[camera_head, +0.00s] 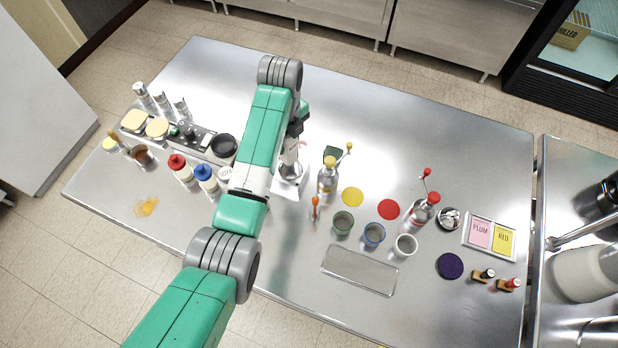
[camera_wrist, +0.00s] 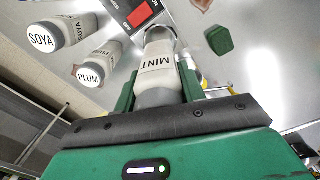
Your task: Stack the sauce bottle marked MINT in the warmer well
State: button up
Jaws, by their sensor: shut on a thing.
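The MINT bottle (camera_wrist: 160,65) is pale with a grey end and dark lettering, which reads upside down in the wrist view. My gripper (camera_wrist: 160,88) is shut on it, with a green finger on each side. In the head view my gripper (camera_head: 290,168) is over the middle of the steel table, and my arm partly hides it.
Squeeze bottles with red (camera_head: 177,161) and blue (camera_head: 203,171) caps stand in front of the grey unit. Bottles marked SOYA (camera_wrist: 42,38) and PLUM (camera_wrist: 91,74) show in the wrist view. A pourer bottle (camera_head: 327,180) stands right of my gripper. The table's back right is clear.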

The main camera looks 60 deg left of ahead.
aim_at(289, 152)
jog(key=shift+w, duration=0.1)
notch_tip(289, 152, down, 6)
jog(key=shift+r, duration=0.1)
jog(key=shift+f, duration=2.1)
jog(key=shift+f+b, duration=0.35)
jog(key=shift+b, duration=0.05)
jog(key=o, duration=1.1)
jog(key=shift+o, duration=0.2)
notch_tip(289, 152, up, 13)
jog(key=p, duration=0.1)
jog(key=shift+f, duration=0.15)
